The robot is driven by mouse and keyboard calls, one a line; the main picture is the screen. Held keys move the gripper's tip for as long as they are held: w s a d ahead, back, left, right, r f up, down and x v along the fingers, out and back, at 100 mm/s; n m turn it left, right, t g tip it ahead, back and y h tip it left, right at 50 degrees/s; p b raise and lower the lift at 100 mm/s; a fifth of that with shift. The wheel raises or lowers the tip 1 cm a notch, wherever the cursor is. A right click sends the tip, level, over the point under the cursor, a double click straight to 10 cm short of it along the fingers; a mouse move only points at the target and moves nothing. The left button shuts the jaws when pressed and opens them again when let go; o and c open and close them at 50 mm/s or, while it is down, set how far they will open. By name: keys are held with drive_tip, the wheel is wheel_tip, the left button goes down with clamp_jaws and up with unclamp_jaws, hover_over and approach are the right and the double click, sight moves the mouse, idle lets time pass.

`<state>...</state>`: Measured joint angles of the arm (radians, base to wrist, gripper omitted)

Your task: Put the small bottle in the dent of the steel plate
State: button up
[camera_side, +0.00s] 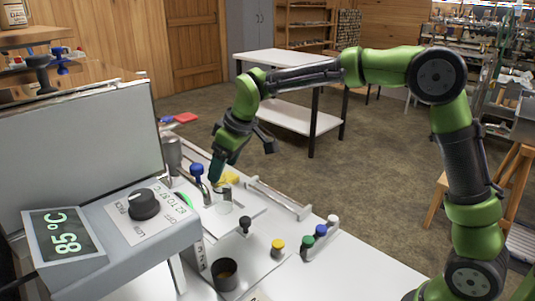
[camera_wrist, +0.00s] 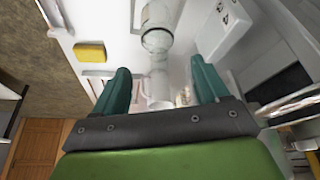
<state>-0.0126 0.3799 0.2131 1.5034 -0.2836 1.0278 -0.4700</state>
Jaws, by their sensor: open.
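My gripper (camera_side: 216,178) points down over the work table, its teal fingers open. In the wrist view the two fingers (camera_wrist: 160,80) stand apart, with a pale, clear cylindrical vessel (camera_wrist: 158,86) showing between them. A small clear glass vessel (camera_side: 224,206) stands just below my gripper in the side view; I cannot tell for sure that it is the small bottle. Contact between the fingers and it is not visible. A flat pale plate (camera_side: 250,203) lies under this area. Its dent cannot be made out in either view.
A heater box with a knob (camera_side: 144,204) and an 85 °C display (camera_side: 66,243) stands at left. Several coloured-cap pieces, including a yellow one (camera_side: 278,247), stand at right. A yellow block (camera_wrist: 90,52) lies near the fingers.

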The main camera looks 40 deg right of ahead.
drive_tip(key=v, duration=0.7)
drive_tip(key=s+d+r+m+t, duration=0.1)
drive_tip(key=s+d+m, duration=0.1)
drive_tip(key=s, duration=0.5)
drive_tip(key=s+d+r+m+t, duration=0.1)
drive_tip(key=s+d+m, duration=0.1)
drive_tip(key=s, duration=0.5)
drive_tip(key=s+d+f+m+t, duration=0.1)
drive_tip(key=s+f+m, duration=0.3)
drive_tip(key=s, duration=0.6)
drive_tip(key=shift+s+d+f+m, duration=0.35)
drive_tip(key=shift+d+f, duration=0.2)
drive_tip(key=shift+f, duration=0.15)
